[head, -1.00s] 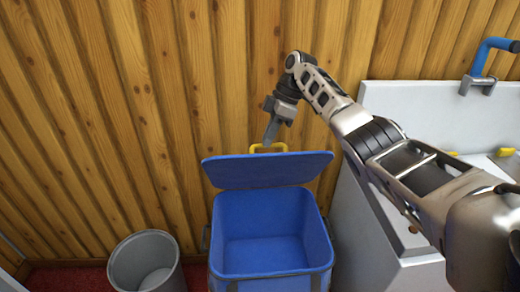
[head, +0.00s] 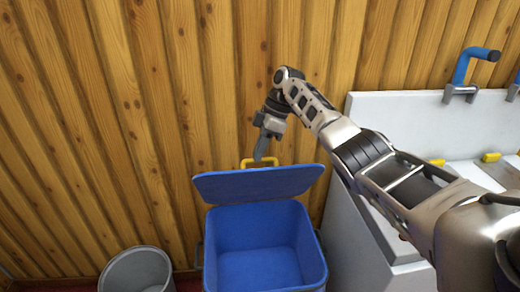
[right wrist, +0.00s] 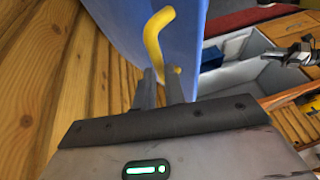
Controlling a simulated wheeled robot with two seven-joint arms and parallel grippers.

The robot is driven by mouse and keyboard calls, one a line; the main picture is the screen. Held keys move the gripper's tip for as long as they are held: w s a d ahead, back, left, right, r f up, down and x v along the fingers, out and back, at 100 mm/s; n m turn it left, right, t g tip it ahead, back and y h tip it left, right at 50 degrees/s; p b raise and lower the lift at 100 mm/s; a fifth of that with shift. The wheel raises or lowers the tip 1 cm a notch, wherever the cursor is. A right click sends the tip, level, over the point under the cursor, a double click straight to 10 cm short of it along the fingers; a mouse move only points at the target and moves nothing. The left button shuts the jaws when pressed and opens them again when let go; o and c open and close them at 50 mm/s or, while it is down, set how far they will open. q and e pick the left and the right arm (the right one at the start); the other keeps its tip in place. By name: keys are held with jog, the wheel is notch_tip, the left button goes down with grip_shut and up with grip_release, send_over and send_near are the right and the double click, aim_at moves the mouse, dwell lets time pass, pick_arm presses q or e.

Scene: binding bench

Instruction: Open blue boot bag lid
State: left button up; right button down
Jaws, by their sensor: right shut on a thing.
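The blue boot bag (head: 264,268) stands against the plank wall with its mouth open upward and its inside showing empty. Its blue lid (head: 258,183) is raised and leans back towards the wall. A yellow handle (head: 246,164) sits on the lid's far upper edge. My right gripper (head: 260,158) is shut on this handle, reaching down from above and behind the lid. In the right wrist view the yellow handle (right wrist: 154,38) passes by the two close fingers (right wrist: 160,88), with the blue lid (right wrist: 185,45) beyond. My left gripper does not show in the head view.
A grey bin (head: 137,272) stands left of the bag. A pale grey sink unit (head: 362,230) with blue taps (head: 468,65) stands close on the right, under my right arm. The plank wall (head: 150,130) is close behind the lid.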

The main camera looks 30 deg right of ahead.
jog(key=c, duration=1.5)
grip_release()
jog(key=shift+f, duration=0.1)
jog(key=shift+o, duration=0.2)
jog(key=v, duration=1.6)
jog(key=shift+p, duration=0.4)
jog(key=shift+w+a, duration=0.1)
